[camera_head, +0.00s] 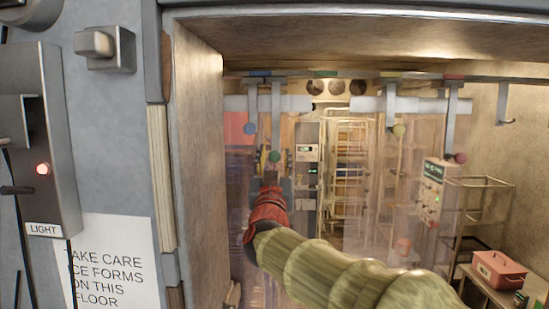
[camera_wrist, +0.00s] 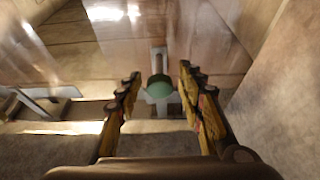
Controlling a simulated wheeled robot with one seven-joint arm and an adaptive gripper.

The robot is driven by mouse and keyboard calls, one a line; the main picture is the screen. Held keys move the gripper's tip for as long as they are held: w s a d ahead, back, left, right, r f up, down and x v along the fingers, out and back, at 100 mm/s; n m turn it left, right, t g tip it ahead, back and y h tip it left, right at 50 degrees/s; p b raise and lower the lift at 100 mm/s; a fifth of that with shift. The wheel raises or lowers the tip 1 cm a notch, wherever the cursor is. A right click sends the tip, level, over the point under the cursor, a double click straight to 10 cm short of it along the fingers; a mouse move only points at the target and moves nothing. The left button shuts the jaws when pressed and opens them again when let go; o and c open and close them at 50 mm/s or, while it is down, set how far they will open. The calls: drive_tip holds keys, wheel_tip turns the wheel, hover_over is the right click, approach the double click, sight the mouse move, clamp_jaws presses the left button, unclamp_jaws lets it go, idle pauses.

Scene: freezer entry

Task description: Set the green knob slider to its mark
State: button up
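The green knob (camera_head: 274,156) hangs at the lower end of a grey slider strip (camera_head: 276,110) from the overhead rail (camera_head: 300,77). A green mark (camera_head: 325,73) on the rail lies to the right of this strip. My gripper (camera_head: 271,168) is at the green knob in the head view, at the end of my red-and-olive sleeved arm. In the wrist view my gripper (camera_wrist: 160,92) is open, with a finger on each side of the green knob (camera_wrist: 160,88). Gaps show between the knob and both fingers.
A blue knob (camera_head: 250,128) hangs close left of the green one. A yellow knob (camera_head: 398,130) and a red knob (camera_head: 460,157) hang farther right. Clear strip curtains hang in the doorway, and its wooden frame (camera_head: 200,150) stands left of my arm.

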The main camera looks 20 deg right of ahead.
clamp_jaws()
idle(0.7)
